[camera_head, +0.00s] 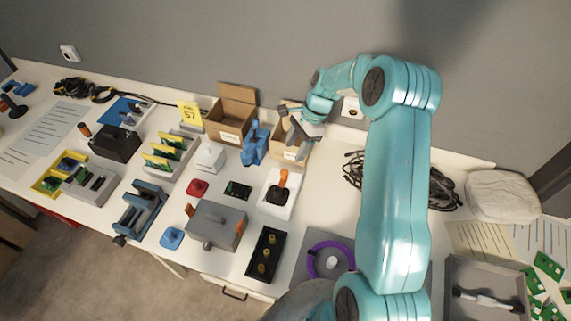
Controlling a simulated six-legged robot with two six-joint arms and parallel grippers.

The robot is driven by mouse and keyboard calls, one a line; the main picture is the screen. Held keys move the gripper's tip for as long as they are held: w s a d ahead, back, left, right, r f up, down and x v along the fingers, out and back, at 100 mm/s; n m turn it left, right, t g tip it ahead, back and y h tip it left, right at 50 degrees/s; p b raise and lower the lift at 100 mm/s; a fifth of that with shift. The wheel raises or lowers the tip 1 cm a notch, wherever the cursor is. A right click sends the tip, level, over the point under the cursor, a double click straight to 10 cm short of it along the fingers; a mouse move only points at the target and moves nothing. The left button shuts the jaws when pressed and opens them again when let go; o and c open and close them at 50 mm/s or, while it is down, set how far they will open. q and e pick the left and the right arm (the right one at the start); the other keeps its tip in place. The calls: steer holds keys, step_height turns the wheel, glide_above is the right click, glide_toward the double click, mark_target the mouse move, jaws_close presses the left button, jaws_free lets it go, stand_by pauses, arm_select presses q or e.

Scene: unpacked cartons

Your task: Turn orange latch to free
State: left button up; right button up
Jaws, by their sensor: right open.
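Several orange parts are in view, and I cannot tell which is the latch. One upright orange piece (283,177) stands on a black knob on a white plate. A grey box (217,222) to its lower left has a small orange tab (189,210) at its left end and another (240,230) at its right. An orange piece (84,130) is on a black box at the left. My right gripper (291,127) is open over the small carton at the back, beyond and apart from the white plate. My left gripper is out of view.
An open carton (229,126) and a blue clamp-like object (255,143) stand close left of my right gripper. A black tray (266,254) and a purple ring (313,262) are near the front edge. My right arm covers the right-middle table. Cables (354,168) lie behind it.

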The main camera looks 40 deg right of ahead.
mark_target(284, 171)
steer(key=p+x, duration=0.1)
steer(key=x, duration=0.7)
steer(key=shift+f, duration=0.15)
steer(key=shift+s+f+p, duration=0.15)
steer(key=shift+f+p, duration=0.15)
steer(key=shift+f, duration=0.05)
steer(key=shift+w+f, duration=0.15)
steer(key=shift+w, duration=0.05)
steer(key=shift+c, duration=0.3)
steer(key=shift+a, duration=0.1)
jaws_close()
